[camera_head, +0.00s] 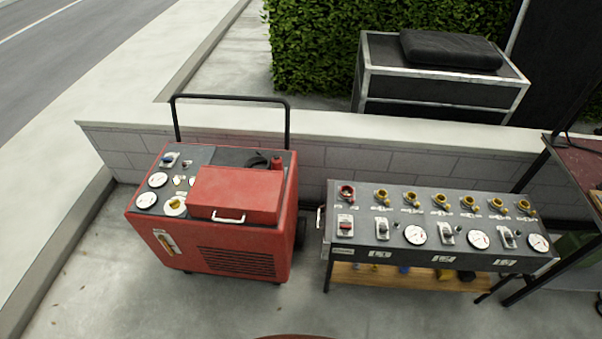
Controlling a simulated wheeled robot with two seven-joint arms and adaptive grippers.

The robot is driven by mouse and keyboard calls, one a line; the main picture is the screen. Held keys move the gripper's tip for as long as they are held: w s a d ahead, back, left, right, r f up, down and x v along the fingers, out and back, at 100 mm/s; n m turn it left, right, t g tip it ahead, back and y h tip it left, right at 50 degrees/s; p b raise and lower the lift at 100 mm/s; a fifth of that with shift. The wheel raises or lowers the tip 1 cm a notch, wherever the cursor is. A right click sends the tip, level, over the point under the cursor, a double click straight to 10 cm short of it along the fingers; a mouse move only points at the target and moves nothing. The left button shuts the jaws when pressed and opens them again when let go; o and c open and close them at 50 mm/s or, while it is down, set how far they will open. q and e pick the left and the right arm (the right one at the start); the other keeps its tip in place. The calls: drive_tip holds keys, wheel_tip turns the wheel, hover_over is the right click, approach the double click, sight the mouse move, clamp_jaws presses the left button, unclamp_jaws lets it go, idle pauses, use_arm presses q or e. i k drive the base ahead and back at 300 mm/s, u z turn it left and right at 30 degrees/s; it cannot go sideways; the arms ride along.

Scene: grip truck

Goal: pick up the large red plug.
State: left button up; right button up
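A small red piece (277,163) stands upright at the back right of the red wheeled machine's top, beside a dark coiled cable (258,160). It looks like a plug, but it is too small to be sure. The red machine (220,262) has gauges at its top left and a raised red lid (236,194) with a pale handle. A red-ringed fitting (346,192) sits at the back left of the grey gauge panel, in a row with yellow fittings. Neither of my grippers is in view.
The grey gauge panel (372,257) stands on a table with a wooden lower shelf (410,281). A low block wall (310,156) runs behind. A black push handle (230,97) rises from the machine. The paved floor (130,300) in front is clear.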

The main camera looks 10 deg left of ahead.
sight(276, 164)
drive_tip(key=z, duration=0.05)
drive_tip(key=k, duration=0.5)
drive_tip(key=u, duration=0.3)
drive_tip(key=i, duration=1.4)
drive_tip(key=z, duration=0.7)
